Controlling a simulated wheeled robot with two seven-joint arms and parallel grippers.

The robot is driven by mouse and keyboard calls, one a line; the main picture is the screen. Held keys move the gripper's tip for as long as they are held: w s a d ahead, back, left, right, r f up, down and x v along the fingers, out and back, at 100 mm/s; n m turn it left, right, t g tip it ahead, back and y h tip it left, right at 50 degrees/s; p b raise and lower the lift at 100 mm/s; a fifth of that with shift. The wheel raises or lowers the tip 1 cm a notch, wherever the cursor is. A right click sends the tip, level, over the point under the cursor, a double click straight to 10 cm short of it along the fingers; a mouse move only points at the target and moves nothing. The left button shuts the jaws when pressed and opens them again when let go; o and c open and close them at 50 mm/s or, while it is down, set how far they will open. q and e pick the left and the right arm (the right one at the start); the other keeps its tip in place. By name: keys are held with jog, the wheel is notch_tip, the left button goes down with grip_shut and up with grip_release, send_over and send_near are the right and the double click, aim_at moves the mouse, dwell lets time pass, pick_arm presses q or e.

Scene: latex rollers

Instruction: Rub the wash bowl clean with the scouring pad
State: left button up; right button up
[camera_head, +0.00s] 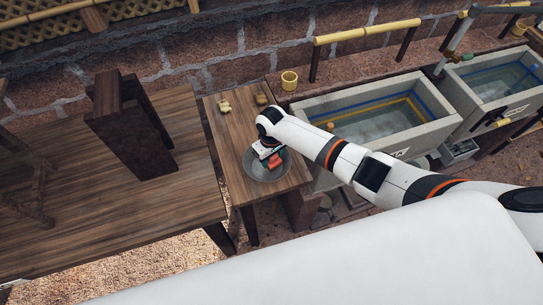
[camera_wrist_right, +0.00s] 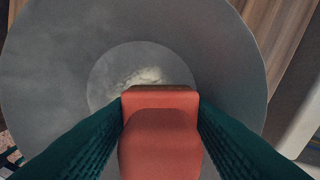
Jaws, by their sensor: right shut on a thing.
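The wash bowl (camera_head: 268,177) is a grey round bowl on a small wooden table. In the right wrist view the bowl (camera_wrist_right: 45,75) fills most of the picture, with a pale smudge (camera_wrist_right: 145,76) on its floor. The scouring pad (camera_wrist_right: 160,130) is red and block-shaped. My right gripper (camera_wrist_right: 160,115) is shut on the pad, one dark green finger on each side. In the head view the right gripper (camera_head: 268,156) is over the bowl with the red pad (camera_head: 275,161) inside its outline. Whether the pad touches the bowl floor I cannot tell. My left gripper is not in view.
The small wooden table (camera_head: 226,140) also bears pale yellowish pieces (camera_head: 224,106) and a brown block (camera_head: 261,99) at its back. A larger wooden table (camera_head: 100,200) with a dark wooden stand (camera_head: 130,125) is at left.

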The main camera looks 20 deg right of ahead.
aim_at(262, 168)
jog(key=shift+f, duration=0.4)
jog(key=shift+s+a+r, duration=0.1)
jog(key=shift+a, duration=1.75)
jog(key=shift+d, duration=0.1)
jog(key=shift+d+p, duration=0.4)
jog(key=shift+d, duration=1.45)
